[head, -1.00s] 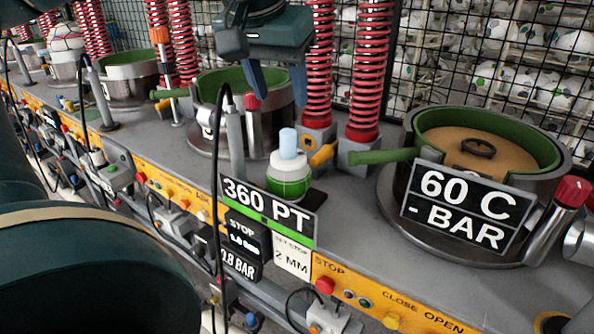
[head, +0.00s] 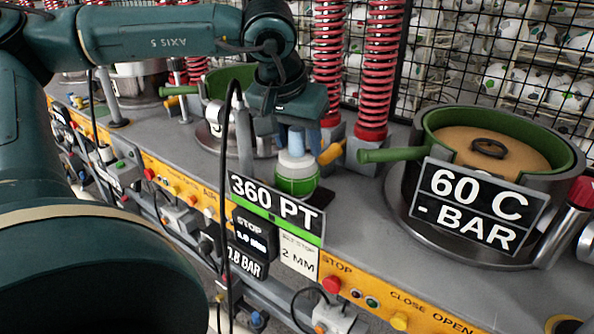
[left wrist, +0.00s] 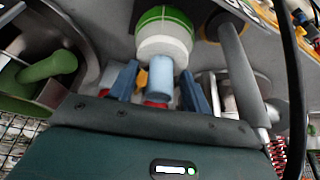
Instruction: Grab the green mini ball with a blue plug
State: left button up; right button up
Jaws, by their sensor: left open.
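The green and white mini ball (head: 297,184) stands upright on the bench behind the 360 PT sign. Its light blue plug (head: 296,142) points up from the white top. My left gripper (head: 297,132) is open and points down over the ball, with its blue fingers around the plug. In the left wrist view the ball (left wrist: 165,27) is at the top. There the plug (left wrist: 161,76) lies between the two spread fingers of my left gripper (left wrist: 160,72), with gaps visible on both sides. My right gripper is not in view.
A round press (head: 400,180) with a green handle and the 60 C sign (head: 475,205) stands to the right. The 360 PT sign (head: 275,205) and a black cable stand in front of the ball. Red springs (head: 378,80) rise behind it.

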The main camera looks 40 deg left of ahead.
pick_arm(q)
grip_shut()
dwell(0.4)
jog(key=shift+r, duration=0.15)
